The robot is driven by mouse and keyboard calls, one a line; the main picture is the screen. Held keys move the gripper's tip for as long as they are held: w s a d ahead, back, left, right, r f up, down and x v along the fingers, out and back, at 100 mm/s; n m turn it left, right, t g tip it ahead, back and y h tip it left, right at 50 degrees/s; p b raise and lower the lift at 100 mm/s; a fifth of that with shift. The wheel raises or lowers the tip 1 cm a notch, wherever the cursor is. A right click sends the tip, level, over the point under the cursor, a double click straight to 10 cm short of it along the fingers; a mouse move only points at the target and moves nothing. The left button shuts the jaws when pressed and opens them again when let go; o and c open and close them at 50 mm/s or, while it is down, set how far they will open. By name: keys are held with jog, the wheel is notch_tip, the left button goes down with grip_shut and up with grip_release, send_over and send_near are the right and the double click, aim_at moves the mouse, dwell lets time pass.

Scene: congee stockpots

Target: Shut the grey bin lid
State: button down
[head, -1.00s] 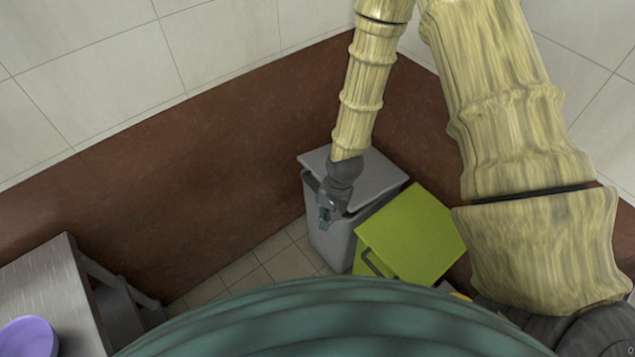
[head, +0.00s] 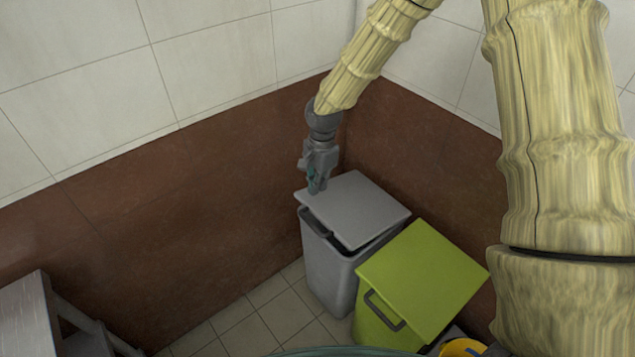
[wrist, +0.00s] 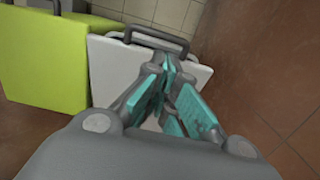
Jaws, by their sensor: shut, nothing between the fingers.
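The grey bin (head: 328,270) stands on the floor near the wall corner, with a dark handle at its front. Its grey lid (head: 360,208) lies over the top, nearly flat, with a dark gap along the front right edge, so it looks slightly raised. My gripper (head: 314,188) is shut and empty, pointing down at the lid's back left corner; I cannot tell whether it touches. In the wrist view the pale lid (wrist: 112,68) lies beyond the fingers (wrist: 172,90), which hide part of it.
A lime green bin (head: 420,285) with a flat lid and dark handle stands close at the right of the grey bin. Something yellow (head: 462,348) shows at the bottom edge. A metal table (head: 25,310) is at lower left. Tiled floor (head: 270,320) is free between.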

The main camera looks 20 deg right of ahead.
jog(key=p, duration=0.2)
send_near(315, 211)
jog(key=shift+s+a+f, duration=0.35)
jog(key=shift+s+f, duration=0.25)
jog(key=shift+f, duration=0.3)
jog(key=shift+s+a+f, duration=0.3)
jog(key=shift+s+f, duration=0.35)
jog(key=shift+f, duration=0.25)
jog(key=shift+s+a+f, duration=0.35)
jog(key=shift+s+f, duration=0.25)
jog(key=shift+f, duration=0.35)
